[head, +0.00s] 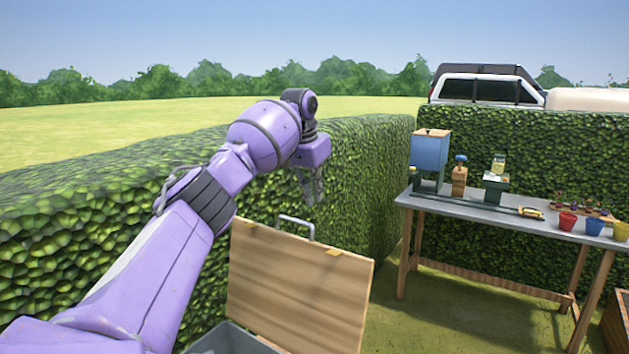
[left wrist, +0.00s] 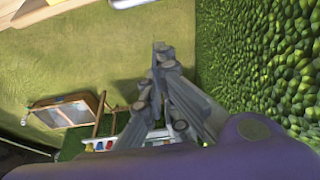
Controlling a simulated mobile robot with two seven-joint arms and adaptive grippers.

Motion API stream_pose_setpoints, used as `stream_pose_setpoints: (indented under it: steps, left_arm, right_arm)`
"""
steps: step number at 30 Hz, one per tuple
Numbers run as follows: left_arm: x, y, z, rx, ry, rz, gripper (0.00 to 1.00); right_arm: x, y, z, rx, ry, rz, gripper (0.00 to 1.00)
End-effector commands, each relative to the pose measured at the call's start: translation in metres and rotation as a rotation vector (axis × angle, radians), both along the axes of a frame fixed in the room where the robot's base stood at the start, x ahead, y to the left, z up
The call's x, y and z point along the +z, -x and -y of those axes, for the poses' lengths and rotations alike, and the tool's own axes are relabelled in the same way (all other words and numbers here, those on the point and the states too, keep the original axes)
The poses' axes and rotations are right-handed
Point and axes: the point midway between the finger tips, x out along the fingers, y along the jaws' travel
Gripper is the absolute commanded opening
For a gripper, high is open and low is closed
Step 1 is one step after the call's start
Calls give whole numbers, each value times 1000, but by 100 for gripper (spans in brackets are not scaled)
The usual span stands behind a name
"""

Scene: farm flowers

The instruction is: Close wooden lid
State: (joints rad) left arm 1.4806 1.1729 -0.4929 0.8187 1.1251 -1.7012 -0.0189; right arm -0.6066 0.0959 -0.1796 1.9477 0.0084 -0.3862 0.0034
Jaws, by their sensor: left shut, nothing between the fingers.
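The wooden lid (head: 295,285) stands open, nearly upright, in the lower middle of the head view. A grey metal handle (head: 298,222) shows at its top edge. The lid is on a grey box (head: 232,341), mostly cut off by the bottom of the view. My left gripper (head: 313,197) is shut and empty, pointing down above the lid's top edge. Its shut fingers also show in the left wrist view (left wrist: 164,56), over grass. I cannot tell whether it touches the lid or handle, but a gap shows in the head view. My right gripper is not in view.
Hedges (head: 350,165) stand behind the lid and along the left. A table (head: 480,209) at the right holds a blue container (head: 429,153), colored pots (head: 568,221) and tools. A wooden-framed box (left wrist: 66,111) lies on the ground. Grass (head: 425,315) right of the lid is clear.

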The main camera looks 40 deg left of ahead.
Motion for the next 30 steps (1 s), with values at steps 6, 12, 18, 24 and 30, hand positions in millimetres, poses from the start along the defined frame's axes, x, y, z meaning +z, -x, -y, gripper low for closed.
stream_pose_setpoints:
  steps: [6, 12, 18, 24, 30]
  left_arm:
    - [-28, -1, -2, -1, -4, 5, 0]
    - [-23, 20, 1, -1, -2, 10, 0]
    - [-29, 29, 3, -1, -1, 3, 0]
    - [-32, 30, 4, -1, 0, 0, 0]
    - [-32, 29, 4, -1, 0, 1, 0]
  right_arm:
    - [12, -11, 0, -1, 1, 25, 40]
    - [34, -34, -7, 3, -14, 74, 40]
    - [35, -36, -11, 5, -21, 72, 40]
    - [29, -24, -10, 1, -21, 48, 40]
    - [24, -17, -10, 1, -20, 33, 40]
